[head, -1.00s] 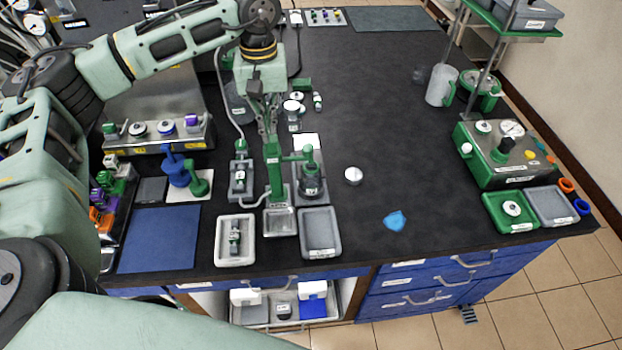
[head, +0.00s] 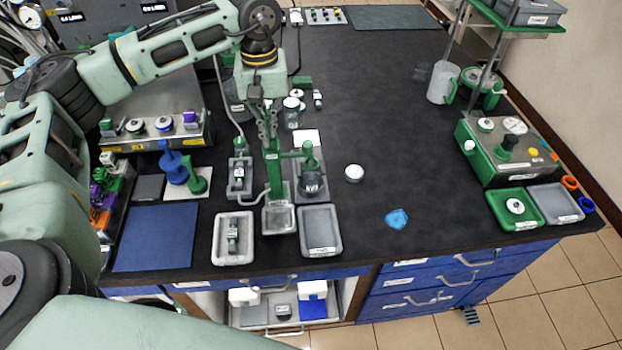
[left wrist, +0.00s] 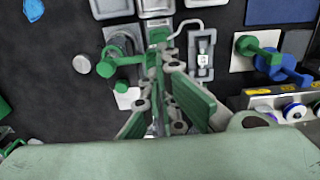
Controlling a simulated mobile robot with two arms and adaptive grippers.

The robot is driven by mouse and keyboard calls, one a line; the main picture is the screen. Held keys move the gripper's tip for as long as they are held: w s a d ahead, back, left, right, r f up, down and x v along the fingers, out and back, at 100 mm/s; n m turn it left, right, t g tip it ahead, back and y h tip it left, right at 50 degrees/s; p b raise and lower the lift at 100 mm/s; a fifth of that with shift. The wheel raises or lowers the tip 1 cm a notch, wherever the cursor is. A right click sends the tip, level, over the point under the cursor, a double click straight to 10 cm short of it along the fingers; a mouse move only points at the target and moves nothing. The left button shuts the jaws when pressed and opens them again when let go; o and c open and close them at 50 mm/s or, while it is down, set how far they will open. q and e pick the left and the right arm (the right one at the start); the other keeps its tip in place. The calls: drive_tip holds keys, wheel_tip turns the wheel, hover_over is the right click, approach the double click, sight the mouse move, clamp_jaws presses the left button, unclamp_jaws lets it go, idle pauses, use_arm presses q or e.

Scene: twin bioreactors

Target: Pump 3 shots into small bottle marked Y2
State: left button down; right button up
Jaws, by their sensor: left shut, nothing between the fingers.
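A green upright column with a side arm (head: 271,165) stands on the bench. Beside it on the right is a dark vessel with a green top (head: 311,178), on a grey base. A small bottle (head: 239,174) sits in a grey holder left of the column; it also shows in the left wrist view (left wrist: 203,48). Another small bottle (head: 233,237) is in a white tray. No marking reads clearly, so I cannot tell which is Y2. My left gripper (head: 269,138) is shut and empty, pointing down right by the column top; whether they touch is unclear. My right gripper is out of view.
Grey trays (head: 321,251) stand in front. A round white-topped piece (head: 354,173) and a blue piece (head: 397,219) lie to the right. A blue mat (head: 156,238) and a blue stand (head: 172,168) are on the left. The bench centre right is mostly clear.

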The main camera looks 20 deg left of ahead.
use_arm(q)
drive_tip(key=shift+f+b, duration=0.45)
drive_tip(key=shift+f, duration=0.35)
drive_tip(key=shift+r, duration=0.2)
drive_tip(key=shift+r+p, duration=1.3)
drive_tip(key=shift+r, duration=0.6)
drive_tip(key=shift+f, duration=0.2)
